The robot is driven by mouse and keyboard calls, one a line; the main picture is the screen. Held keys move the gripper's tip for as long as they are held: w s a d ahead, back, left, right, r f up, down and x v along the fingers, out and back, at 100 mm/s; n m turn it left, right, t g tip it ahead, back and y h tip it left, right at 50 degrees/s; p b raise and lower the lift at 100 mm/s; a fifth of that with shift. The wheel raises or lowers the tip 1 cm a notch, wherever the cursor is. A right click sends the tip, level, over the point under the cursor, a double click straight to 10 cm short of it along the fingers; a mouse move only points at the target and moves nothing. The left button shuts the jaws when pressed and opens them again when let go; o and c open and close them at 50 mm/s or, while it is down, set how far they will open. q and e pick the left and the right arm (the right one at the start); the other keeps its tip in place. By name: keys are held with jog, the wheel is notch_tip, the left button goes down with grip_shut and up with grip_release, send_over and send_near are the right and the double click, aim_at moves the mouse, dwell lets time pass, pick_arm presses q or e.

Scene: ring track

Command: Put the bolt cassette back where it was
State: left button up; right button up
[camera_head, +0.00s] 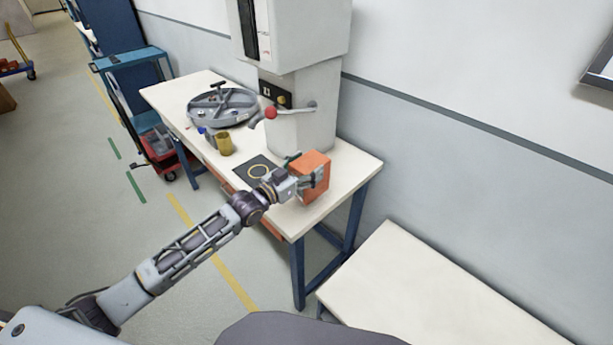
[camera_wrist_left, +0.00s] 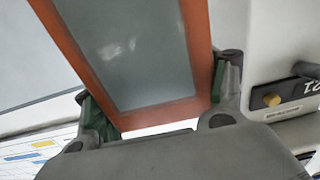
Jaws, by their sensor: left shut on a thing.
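The bolt cassette is an orange box (camera_head: 314,172) at the right end of the white workbench (camera_head: 352,172). My left gripper (camera_head: 304,178) is shut on it from its left side. In the left wrist view the cassette (camera_wrist_left: 165,122) shows an orange frame around a grey panel, between the two fingers of my left gripper (camera_wrist_left: 155,112). I cannot tell whether the cassette touches the bench top. My right gripper is not in view.
A grey machine (camera_head: 300,110) with a red-knobbed lever stands behind the cassette. A round grey tray (camera_head: 222,107) and a yellow cup (camera_head: 224,144) stand further left. A second white table (camera_head: 420,290) is at the lower right, its visible top clear.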

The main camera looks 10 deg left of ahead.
pick_arm(q)
jog(key=shift+f, duration=0.45)
notch_tip(320, 180, down, 2)
jog(key=shift+f, duration=0.3)
jog(key=o, duration=1.2)
jog(key=shift+o, duration=0.3)
jog(key=shift+s, duration=0.15)
jog(key=v, duration=1.1)
jog(key=shift+s+a, duration=0.25)
jog(key=shift+s, duration=0.05)
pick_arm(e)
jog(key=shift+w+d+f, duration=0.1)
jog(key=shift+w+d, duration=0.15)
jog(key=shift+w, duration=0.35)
